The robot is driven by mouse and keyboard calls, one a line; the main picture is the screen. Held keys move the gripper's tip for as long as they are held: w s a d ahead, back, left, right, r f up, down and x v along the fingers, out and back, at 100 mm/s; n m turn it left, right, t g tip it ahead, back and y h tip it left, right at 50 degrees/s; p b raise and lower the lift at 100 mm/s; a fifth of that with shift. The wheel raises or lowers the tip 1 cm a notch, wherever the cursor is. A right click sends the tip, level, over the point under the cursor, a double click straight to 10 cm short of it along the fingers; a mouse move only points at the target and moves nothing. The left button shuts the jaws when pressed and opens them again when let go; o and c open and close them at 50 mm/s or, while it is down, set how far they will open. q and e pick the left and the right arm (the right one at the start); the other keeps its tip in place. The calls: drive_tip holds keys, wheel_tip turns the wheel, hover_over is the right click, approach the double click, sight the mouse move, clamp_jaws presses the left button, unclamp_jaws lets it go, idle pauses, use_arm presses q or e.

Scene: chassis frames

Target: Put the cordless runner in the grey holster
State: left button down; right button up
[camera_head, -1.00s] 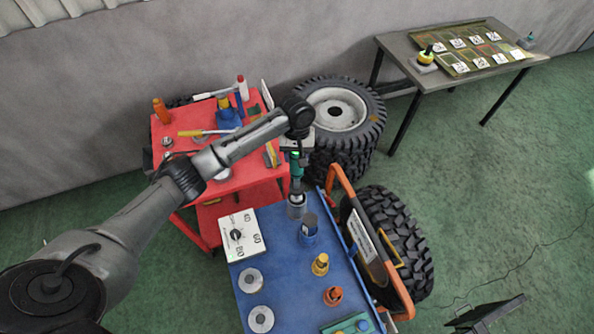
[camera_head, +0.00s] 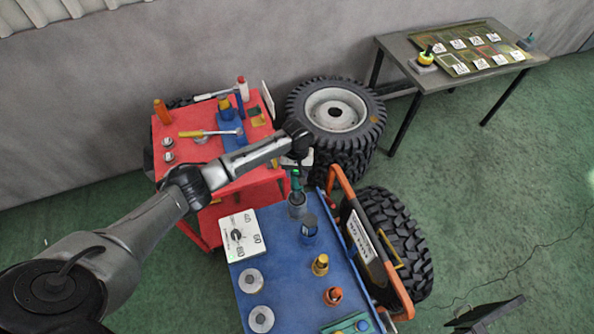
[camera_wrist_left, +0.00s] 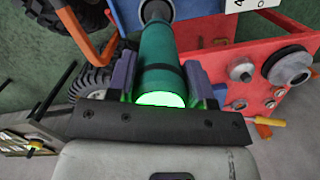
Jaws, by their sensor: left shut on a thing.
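The cordless runner (camera_head: 296,183) is a teal-green, slim tool, roughly upright with its nose down. My left gripper (camera_head: 297,172) is shut on its upper part. The runner also shows large in the left wrist view (camera_wrist_left: 160,60), between the two purple fingers, with a glowing green end towards me. The grey holster (camera_head: 297,208) stands on the blue cart top at its back edge, right below the runner. In the left wrist view the nose points into a dark round opening; I cannot tell how deep it is. My right gripper is not in view.
A blue cup-like holder (camera_head: 308,230) stands close in front of the grey holster. A white dial panel (camera_head: 241,236) is left of it, an orange-handled frame (camera_head: 343,185) right. A red tool cart (camera_head: 225,165) and tyres (camera_head: 345,105) are behind.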

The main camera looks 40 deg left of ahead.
use_arm(q)
drive_tip(key=shift+w, duration=0.1)
drive_tip(key=c, duration=0.5)
unclamp_jaws()
drive_tip(key=shift+f, duration=0.1)
